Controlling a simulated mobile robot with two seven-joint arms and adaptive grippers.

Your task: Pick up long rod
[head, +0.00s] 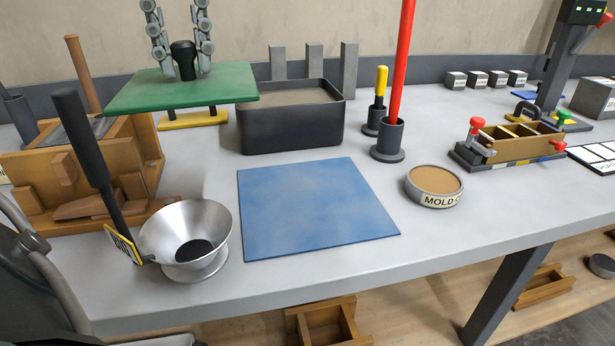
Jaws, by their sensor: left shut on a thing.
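A long red rod (402,50) stands upright in a dark round holder (388,142) right of centre, its top running out of the picture. A shorter rod with a yellow top (381,80) stands in a smaller dark holder (374,117) just behind it. My left gripper (184,62) is at the upper left, with its fingers on both sides of a black knob on a green board (182,88). It is shut on this knob, left of the red rod and well apart from it. My right gripper is not in view.
A black tub (290,130) stands behind a blue mat (310,210). A metal funnel (215,225) and wooden box (150,140) are at left. A round mold (434,200) and wooden mold (530,148) are at right.

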